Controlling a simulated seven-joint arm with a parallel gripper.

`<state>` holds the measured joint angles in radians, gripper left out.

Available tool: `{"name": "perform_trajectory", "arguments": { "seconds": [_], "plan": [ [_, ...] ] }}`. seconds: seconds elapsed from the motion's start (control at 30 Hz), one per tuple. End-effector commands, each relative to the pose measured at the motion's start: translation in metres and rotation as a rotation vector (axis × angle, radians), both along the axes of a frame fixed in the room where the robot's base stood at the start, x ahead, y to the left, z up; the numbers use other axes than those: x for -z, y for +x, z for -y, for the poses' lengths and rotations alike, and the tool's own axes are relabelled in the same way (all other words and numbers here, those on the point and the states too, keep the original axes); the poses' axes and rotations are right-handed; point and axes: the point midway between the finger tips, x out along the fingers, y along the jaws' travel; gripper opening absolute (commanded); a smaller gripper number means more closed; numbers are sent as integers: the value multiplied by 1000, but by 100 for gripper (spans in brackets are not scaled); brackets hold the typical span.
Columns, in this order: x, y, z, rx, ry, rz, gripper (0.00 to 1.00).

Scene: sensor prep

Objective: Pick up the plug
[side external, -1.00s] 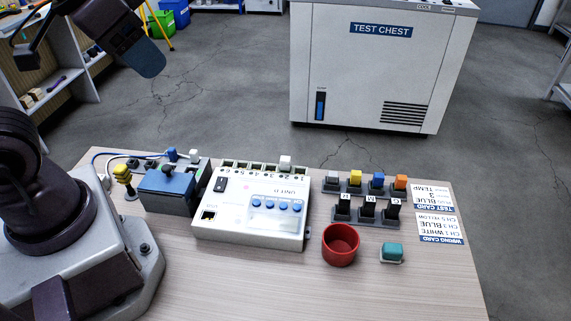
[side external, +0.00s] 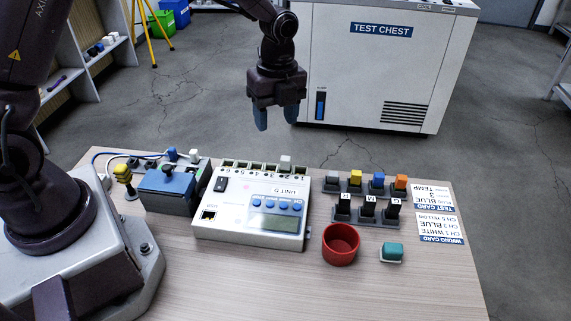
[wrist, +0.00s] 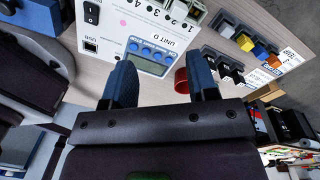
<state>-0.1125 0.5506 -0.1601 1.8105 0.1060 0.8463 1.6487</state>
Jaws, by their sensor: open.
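Several coloured plugs stand in a grey rack at the right of the table: a grey plug (side external: 332,178), a yellow plug (side external: 355,176), a blue plug (side external: 377,178) and an orange plug (side external: 400,182). In the wrist view, the yellow plug (wrist: 246,42) and blue plug (wrist: 260,51) show at the upper right. A white plug (side external: 285,162) sits in the back row of the unit (side external: 215,232). My gripper (side external: 277,117) is open and empty, pointing down, high above the unit's back side and to the left of the rack. Its two blue fingers also show in the wrist view (wrist: 163,75).
A second rack with black lettered pieces (side external: 367,206) stands in front of the plugs. A red cup (side external: 341,245) and a teal block (side external: 391,252) stand nearer. A blue box (side external: 167,190) and cabled parts are left of the unit. Printed cards (side external: 440,228) lie at right.

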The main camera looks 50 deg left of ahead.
Motion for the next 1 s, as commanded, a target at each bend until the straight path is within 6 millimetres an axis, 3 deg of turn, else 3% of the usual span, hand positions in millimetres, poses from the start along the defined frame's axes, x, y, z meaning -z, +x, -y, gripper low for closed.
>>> {"name": "perform_trajectory", "arguments": {
  "seconds": [0.1,0.3,0.47,0.73,1.0],
  "plan": [
    [-3,19,2,291,-11,40,53],
    [-6,23,1,565,-14,57,53],
    [8,23,1,612,-17,53,53],
    [57,22,2,611,-16,53,53],
    [79,22,2,609,-16,54,53]
  ]
}}
